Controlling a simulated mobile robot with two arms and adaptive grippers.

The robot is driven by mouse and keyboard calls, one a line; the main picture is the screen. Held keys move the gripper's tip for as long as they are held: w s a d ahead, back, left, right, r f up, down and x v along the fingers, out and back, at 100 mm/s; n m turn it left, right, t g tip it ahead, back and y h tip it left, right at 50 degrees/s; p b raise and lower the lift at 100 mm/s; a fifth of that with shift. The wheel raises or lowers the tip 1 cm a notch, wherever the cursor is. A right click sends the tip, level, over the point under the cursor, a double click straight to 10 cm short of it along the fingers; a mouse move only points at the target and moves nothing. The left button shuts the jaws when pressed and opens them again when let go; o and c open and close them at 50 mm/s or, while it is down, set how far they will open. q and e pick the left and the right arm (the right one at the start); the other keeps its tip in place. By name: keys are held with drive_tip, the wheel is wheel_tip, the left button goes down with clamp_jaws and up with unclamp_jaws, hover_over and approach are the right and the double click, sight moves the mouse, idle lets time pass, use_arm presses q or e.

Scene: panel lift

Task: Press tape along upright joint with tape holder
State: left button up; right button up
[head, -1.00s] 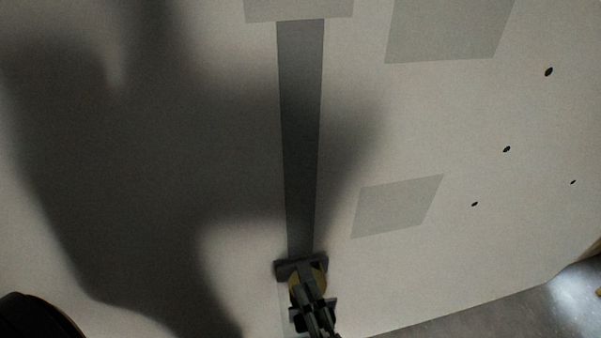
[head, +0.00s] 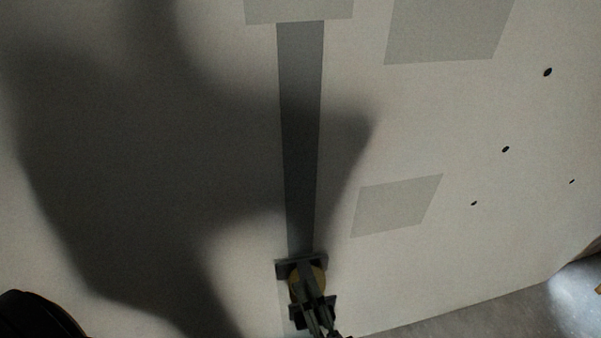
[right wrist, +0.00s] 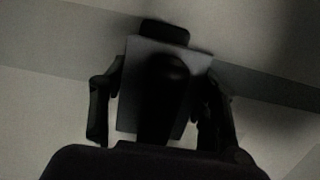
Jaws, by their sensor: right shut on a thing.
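A grey strip of tape (head: 301,130) runs down the upright joint of the pale wall panel (head: 450,110) in the head view. It starts at a lighter grey patch at the top and runs down to the tape holder. The tape holder (head: 300,268) has a dark head and a yellowish round part, and its head lies at the strip's lower end. My right gripper (head: 314,310) is shut on the holder. In the right wrist view the holder (right wrist: 158,90) is dark and sits between the two fingers, with the tape band behind it.
Light grey patches (head: 397,205) and several small dark holes mark the panel right of the joint. A broad shadow covers the panel's left part. Grey floor (head: 480,318) shows at the lower right, below the panel's edge.

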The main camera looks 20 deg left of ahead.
sight(307, 290)
use_arm(q)
drive_tip(key=shift+s+a+f+p, duration=0.25)
drive_tip(key=shift+s+f+p, duration=0.1)
drive_tip(key=shift+s+f, duration=0.25)
use_arm(e)
drive_tip(key=shift+w+a, duration=0.15)
drive_tip(key=shift+w, duration=0.05)
idle(0.9)
